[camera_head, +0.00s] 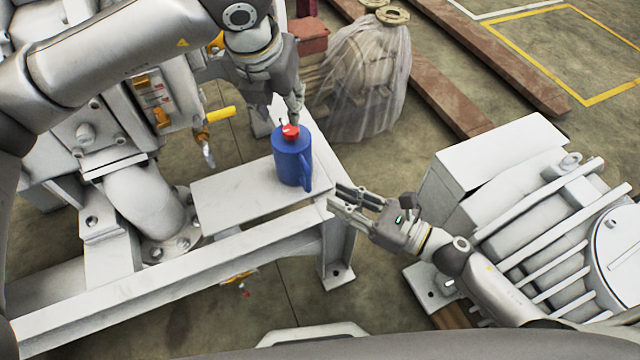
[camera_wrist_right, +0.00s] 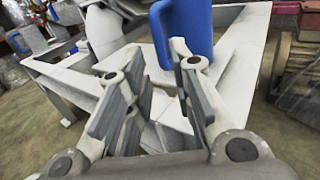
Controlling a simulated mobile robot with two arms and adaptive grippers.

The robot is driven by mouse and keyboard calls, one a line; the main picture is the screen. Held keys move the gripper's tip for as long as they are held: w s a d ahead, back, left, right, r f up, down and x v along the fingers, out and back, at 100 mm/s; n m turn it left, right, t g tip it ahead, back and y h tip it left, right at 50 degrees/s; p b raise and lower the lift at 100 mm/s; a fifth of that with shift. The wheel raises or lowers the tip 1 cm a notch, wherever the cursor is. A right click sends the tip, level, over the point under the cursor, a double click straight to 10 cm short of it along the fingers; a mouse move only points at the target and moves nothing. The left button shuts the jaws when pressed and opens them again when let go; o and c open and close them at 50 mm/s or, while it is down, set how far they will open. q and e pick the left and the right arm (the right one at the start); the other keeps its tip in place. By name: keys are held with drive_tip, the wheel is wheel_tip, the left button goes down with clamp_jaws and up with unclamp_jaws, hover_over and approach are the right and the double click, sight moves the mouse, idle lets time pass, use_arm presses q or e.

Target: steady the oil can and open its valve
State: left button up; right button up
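The blue oil can (camera_head: 290,165) stands upright on a light grey metal plate (camera_head: 232,200). Its red top piece (camera_head: 290,131) faces up, and its handle is on the lower right side. My left gripper (camera_head: 294,116) comes down from above, with its fingertips at the red top. Whether they touch it or are shut on it I cannot tell. My right gripper (camera_head: 334,198) is open and empty, low at the right of the can and pointing at its handle side. In the right wrist view the can (camera_wrist_right: 190,28) is just beyond the parted fingers (camera_wrist_right: 160,75), apart from them.
A white machine with a thick pipe (camera_head: 143,195) and a yellow-handled lever (camera_head: 221,114) stands left of the can. A plastic-wrapped part (camera_head: 362,80) is behind it. A ribbed white machine (camera_head: 530,240) is at right, near my right arm. A frame beam (camera_head: 170,285) runs in front.

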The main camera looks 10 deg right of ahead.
sight(308, 187)
drive_tip(key=x, duration=0.8)
drive_tip(key=shift+w+a, duration=0.1)
drive_tip(key=shift+a, duration=0.05)
clamp_jaws()
